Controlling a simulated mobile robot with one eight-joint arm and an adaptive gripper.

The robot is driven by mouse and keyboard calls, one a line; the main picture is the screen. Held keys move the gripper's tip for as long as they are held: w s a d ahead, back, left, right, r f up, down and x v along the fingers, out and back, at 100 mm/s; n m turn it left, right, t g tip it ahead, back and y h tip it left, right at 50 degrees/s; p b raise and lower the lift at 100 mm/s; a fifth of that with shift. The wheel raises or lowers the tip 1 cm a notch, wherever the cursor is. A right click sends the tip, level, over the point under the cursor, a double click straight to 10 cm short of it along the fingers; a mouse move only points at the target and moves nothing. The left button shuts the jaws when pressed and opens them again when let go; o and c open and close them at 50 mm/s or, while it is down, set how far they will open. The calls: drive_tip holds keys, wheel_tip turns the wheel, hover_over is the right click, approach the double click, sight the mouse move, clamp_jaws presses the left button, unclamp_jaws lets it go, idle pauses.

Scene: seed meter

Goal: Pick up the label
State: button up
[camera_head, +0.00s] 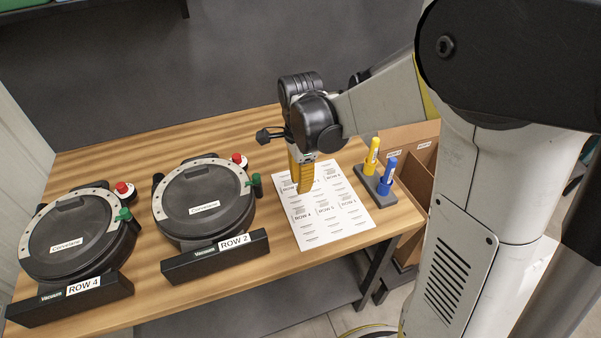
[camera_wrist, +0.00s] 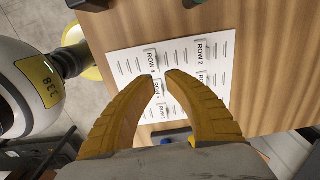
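A white sheet of labels (camera_head: 335,222) lies flat on the wooden table, with several small printed ROW labels. In the wrist view the sheet (camera_wrist: 122,60) shows a ROW 4 label (camera_wrist: 152,60) and a ROW 2 label (camera_wrist: 200,50). Another ROW label (camera_wrist: 160,91) shows between the fingers, its number hard to read. My gripper (camera_head: 304,189) points down over the sheet's left part. In the wrist view its yellow fingertips (camera_wrist: 163,77) are a narrow gap apart with nothing seen between them. Whether they touch the paper is unclear.
Two round black seed meters, at left (camera_head: 72,237) and centre (camera_head: 204,203), stand behind holders marked ROW 4 (camera_head: 70,300) and ROW 2 (camera_head: 215,257). A grey stand (camera_head: 374,187) with yellow (camera_head: 372,156) and blue (camera_head: 387,176) markers sits right of the sheet. Bins stand beyond the table's right edge.

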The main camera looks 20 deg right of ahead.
drive_tip(key=b, duration=0.2)
hover_over(301, 210)
drive_tip(key=f, duration=0.5)
drive_tip(key=shift+w+f, duration=0.1)
drive_tip(key=shift+w, duration=0.1)
drive_tip(key=shift+s+f+b, duration=0.1)
drive_tip(key=shift+f+b, duration=1.35)
drive_tip(key=shift+f, duration=1.3)
clamp_jaws()
drive_tip(key=shift+r, duration=0.1)
drive_tip(key=shift+r, duration=0.1)
